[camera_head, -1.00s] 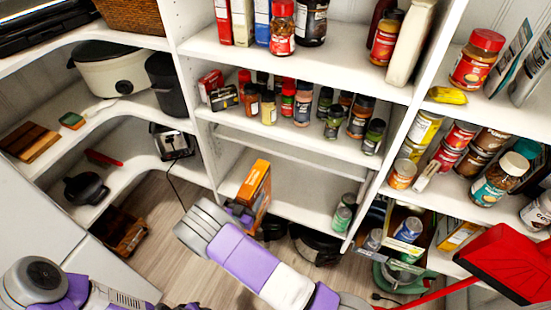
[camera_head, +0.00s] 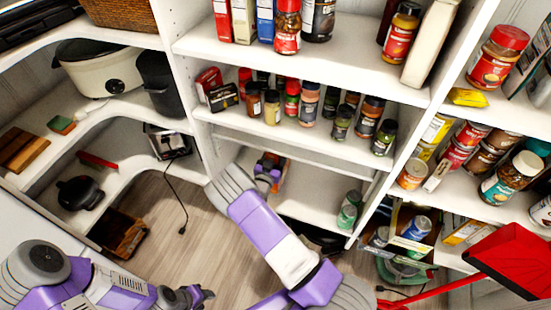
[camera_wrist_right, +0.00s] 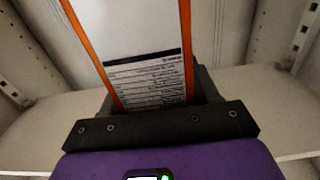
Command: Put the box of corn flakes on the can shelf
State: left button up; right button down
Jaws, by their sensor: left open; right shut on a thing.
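The corn flakes box (camera_head: 284,172) shows as a small orange strip in the head view, mostly hidden behind my right gripper (camera_head: 270,176). In the right wrist view the box (camera_wrist_right: 140,40) has orange edges and a pale printed face, and the right gripper is shut on it. The box is in the opening of the lower middle shelf (camera_head: 310,208), where green cans (camera_head: 348,212) stand at the right end. Whether it touches the shelf is unclear. More cans stand on the right-hand shelf (camera_head: 455,203). My left gripper (camera_head: 203,295) is open and empty, low over the floor.
The lower middle shelf is bare between the box and the green cans. Spice jars (camera_head: 310,103) crowd the shelf above. A white upright (camera_head: 385,190) divides the middle and right shelves. A red dustpan (camera_head: 508,258) is at lower right. A toaster (camera_head: 168,142) stands on the left.

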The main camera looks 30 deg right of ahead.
jog(key=f+b, duration=0.2)
jog(key=f, duration=0.1)
jog(key=shift+w+d+f, duration=0.15)
jog(key=shift+w+f, duration=0.05)
jog(key=shift+f, duration=0.05)
jog(key=shift+f, duration=0.1)
jog(key=shift+c, duration=1.4)
grip_release()
jog(key=shift+f, duration=0.1)
